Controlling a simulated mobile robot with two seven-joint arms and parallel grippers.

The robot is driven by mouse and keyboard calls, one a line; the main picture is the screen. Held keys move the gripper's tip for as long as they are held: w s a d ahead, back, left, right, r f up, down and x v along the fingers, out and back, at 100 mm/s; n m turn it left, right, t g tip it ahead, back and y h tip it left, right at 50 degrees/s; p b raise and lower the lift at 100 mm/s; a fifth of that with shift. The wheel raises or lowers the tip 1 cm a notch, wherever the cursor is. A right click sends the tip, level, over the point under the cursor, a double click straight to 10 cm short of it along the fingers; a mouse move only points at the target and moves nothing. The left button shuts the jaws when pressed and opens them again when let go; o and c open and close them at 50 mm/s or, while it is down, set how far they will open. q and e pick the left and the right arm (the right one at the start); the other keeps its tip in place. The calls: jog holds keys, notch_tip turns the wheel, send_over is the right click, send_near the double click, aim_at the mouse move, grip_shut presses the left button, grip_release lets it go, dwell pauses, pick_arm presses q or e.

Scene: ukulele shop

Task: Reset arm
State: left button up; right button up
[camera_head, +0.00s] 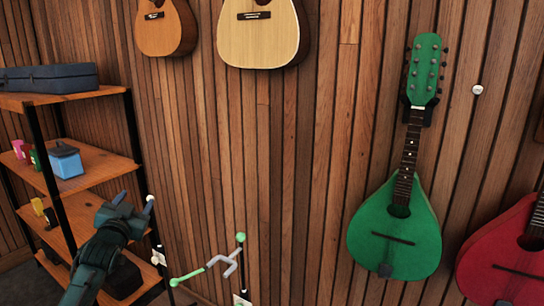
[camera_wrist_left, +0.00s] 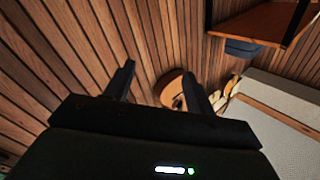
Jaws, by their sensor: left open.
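My left gripper (camera_head: 133,205) is low at the left in the head view, in front of the wooden shelf unit. Its dark arm comes up from the bottom edge. The left wrist view shows the two dark fingers of this gripper (camera_wrist_left: 160,85) spread apart, with nothing between them. An orange-brown guitar body (camera_wrist_left: 172,88) shows beyond the fingers. My right arm and gripper are in neither view.
The shelf unit (camera_head: 95,172) holds a blue box (camera_head: 66,160) and a dark case (camera_head: 50,78). A green-tipped stand (camera_head: 225,264) rises right of my arm. A green instrument (camera_head: 398,235) and a red one (camera_head: 500,258) hang on the slatted wall. Open wall lies between.

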pick_arm(q)
jog(key=s+d+f+g+h, duration=0.1)
jog(key=s+d+f+g, duration=0.1)
jog(key=s+d+f, duration=0.35)
jog(key=s+d+f+g+h, duration=0.1)
jog(key=s+d+f, duration=0.1)
jog(key=s+f, duration=0.55)
jog(key=s+d+f+g+h, duration=0.15)
jog(key=s+d+f, duration=0.25)
jog(key=f, duration=0.5)
jog(key=s+d+f+g, duration=0.1)
jog(key=s+d+f, duration=0.1)
jog(key=s, duration=0.5)
jog(key=s+d+f+g+h, duration=0.1)
jog(key=s+d, duration=0.3)
jog(key=s, duration=0.4)
jog(key=s+d+f+g, duration=0.1)
jog(key=s+d+f, duration=0.2)
jog(key=s, duration=0.4)
jog(key=shift+s+d+f+n+g, duration=0.2)
jog(key=shift+s+f+n+g, duration=0.15)
jog(key=shift+f+n, duration=0.05)
jog(key=shift+h, duration=0.25)
jog(key=shift+c, duration=0.5)
